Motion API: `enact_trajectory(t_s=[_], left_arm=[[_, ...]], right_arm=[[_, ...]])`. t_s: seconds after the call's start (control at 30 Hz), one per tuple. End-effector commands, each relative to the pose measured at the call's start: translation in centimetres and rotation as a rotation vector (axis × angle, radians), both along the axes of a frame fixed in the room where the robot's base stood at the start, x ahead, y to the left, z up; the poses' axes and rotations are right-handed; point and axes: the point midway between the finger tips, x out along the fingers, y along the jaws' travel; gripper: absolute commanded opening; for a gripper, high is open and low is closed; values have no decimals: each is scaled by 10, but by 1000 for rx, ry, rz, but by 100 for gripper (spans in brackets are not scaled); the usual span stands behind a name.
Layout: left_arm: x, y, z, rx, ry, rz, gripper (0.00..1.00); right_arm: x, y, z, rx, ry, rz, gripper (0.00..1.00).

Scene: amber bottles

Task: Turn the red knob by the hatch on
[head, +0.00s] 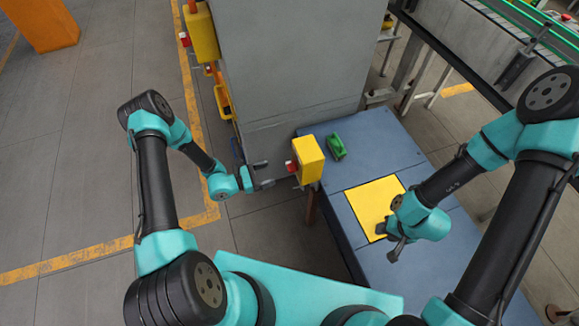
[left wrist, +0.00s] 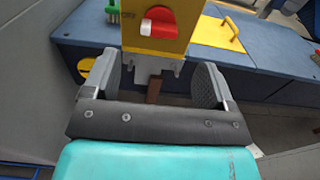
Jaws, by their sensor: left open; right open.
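The red knob (head: 289,167) is on the side of a yellow box (head: 309,158) at the left edge of the blue bench. The yellow hatch (head: 372,203) lies in the bench top. My right gripper (head: 392,243) is open near the hatch's front edge.
A green brush (head: 336,147) lies on the blue bench (head: 375,133) behind the box. A grey cabinet (head: 290,60) stands behind, with another yellow box (head: 203,35) on its left side. A yellow handle (left wrist: 232,28) shows on the hatch. Open floor lies left of my left gripper.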

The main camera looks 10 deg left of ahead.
Motion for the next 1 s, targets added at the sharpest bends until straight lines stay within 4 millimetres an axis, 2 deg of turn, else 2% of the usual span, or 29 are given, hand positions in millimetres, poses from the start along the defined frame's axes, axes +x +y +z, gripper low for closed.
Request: enact_trajectory(t_s=[0.3, 0.5, 0.7, 0.97, 1.0], left_arm=[[30, -46, 0, 0, -1, -3, 79], [46, -69, 0, 0, -1, -2, 79], [53, -79, 0, 1, -1, -1, 79], [53, -79, 0, 0, 0, 0, 79], [53, -79, 0, 0, 0, 0, 75]], right_arm=[[0, 0, 0, 0, 0, 0, 42], [0, 0, 0, 0, 0, 0, 42], [0, 0, 0, 0, 0, 0, 42], [0, 0, 0, 0, 0, 0, 42], [0, 0, 0, 0, 0, 0, 42]])
